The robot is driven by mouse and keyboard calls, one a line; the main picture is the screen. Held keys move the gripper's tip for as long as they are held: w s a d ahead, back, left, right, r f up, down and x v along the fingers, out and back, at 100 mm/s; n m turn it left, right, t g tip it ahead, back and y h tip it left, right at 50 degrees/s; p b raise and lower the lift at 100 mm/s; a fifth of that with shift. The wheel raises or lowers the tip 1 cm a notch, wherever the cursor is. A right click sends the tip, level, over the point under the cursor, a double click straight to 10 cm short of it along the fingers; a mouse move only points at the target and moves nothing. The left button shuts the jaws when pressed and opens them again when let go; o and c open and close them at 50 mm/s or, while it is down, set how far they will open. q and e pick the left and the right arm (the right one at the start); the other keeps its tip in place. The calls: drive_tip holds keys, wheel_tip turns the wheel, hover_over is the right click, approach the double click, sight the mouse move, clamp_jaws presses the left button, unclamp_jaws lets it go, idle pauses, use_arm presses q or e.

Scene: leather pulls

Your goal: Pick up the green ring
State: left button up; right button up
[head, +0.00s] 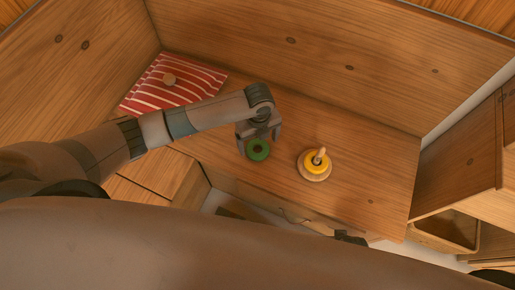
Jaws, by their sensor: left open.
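The green ring (258,150) lies on the wooden surface in the head view, just left of the peg stand. My left gripper (257,141) is directly over it, its open fingers on either side of the ring; I cannot tell whether they touch it. The peg stand (312,174) has a round wooden base and an upright peg with a yellow ring (319,161) around it.
A red and white striped cloth (150,98) with a small round wooden piece (169,79) on it lies at the left. Wooden walls rise behind the surface. The surface right of the peg stand is clear. An open wooden box (446,232) is at the lower right.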

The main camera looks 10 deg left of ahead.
sight(257, 151)
use_arm(q)
drive_tip(key=shift+a+f, duration=0.2)
drive_tip(key=shift+f, duration=1.45)
drive_tip(key=c, duration=1.1)
